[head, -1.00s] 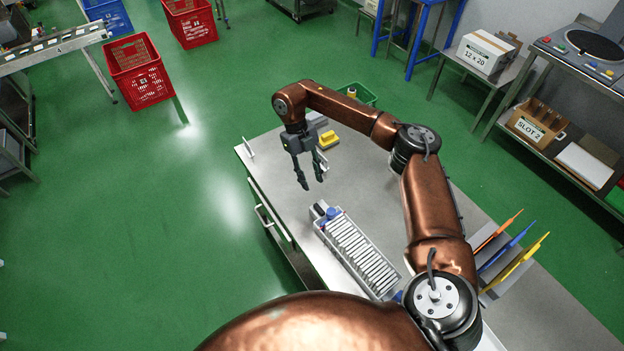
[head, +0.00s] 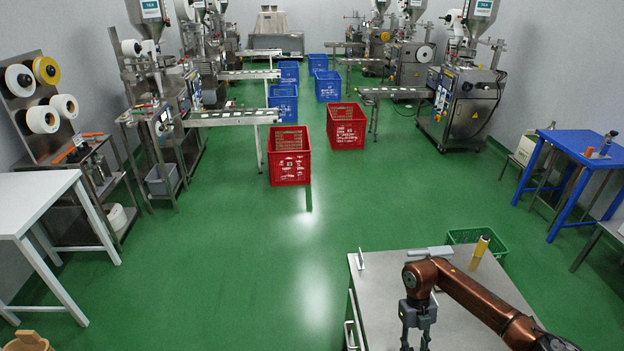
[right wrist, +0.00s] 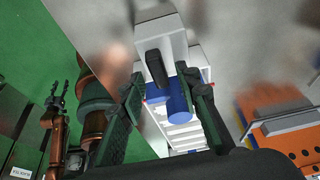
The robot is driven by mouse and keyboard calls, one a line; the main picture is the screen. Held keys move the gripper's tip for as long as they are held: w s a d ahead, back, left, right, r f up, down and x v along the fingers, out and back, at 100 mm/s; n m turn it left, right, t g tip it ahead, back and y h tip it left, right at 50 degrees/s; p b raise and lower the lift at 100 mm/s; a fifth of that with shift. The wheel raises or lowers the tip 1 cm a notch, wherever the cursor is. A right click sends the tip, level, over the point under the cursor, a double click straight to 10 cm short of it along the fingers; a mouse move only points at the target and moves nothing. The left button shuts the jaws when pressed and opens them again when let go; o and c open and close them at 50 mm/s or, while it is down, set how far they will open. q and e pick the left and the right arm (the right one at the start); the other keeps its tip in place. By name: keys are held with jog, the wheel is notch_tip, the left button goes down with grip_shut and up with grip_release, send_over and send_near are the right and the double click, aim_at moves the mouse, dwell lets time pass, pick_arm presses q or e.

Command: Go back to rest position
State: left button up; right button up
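My right gripper (head: 418,328) hangs over the far part of the steel bench in the head view, its lower end cut off by the frame. Its two fingers stand apart in the right wrist view (right wrist: 166,108), with nothing held between them.
The steel bench (head: 376,290) bears a yellow cylinder (head: 481,246), with a green crate (head: 462,236) behind it. A white table (head: 40,196) stands at the left. Red crates (head: 290,168) and packing machines (head: 465,100) stand farther off. The green floor between is clear.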

dwell(0.4)
jog(key=d+v, duration=0.1)
jog(key=v, duration=1.1)
jog(key=x, duration=0.8)
jog(key=a+x, duration=0.1)
jog(key=x, duration=0.3)
jog(key=shift+f, duration=0.2)
jog(key=n, duration=0.1)
jog(key=n+h+b, duration=0.1)
jog(key=n, duration=0.2)
jog(key=shift+d+r+h, duration=0.15)
jog(key=shift+d+h, duration=0.1)
jog(key=shift+h, duration=0.05)
